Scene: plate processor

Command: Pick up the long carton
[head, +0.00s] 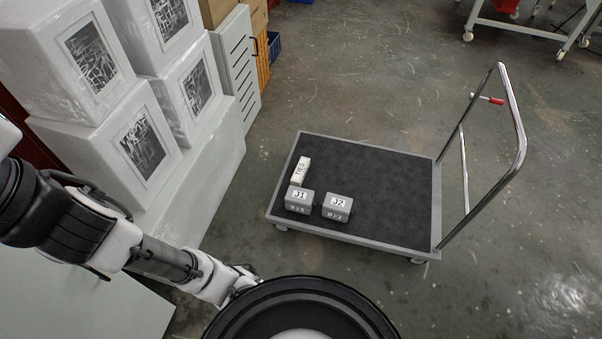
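The long carton (300,171) is a narrow white box marked "TIES". It lies near the left edge of the black-topped platform cart (385,190), its long side pointing away from me. Two grey boxes are in front of it: J1 (299,201) just before its near end and J2 (337,207) to the right of J1. My gripper (246,271) is at the lower left, off the cart's near left corner and well apart from the carton. Its fingers are small and dark here, so I cannot tell whether they are open or shut.
Wrapped white packages (135,135) are stacked along the left. The cart's metal push handle (515,120) rises at its right end. The cart's middle and right are bare. Open concrete floor (370,75) lies behind, with a white-framed table (520,27) at the upper right.

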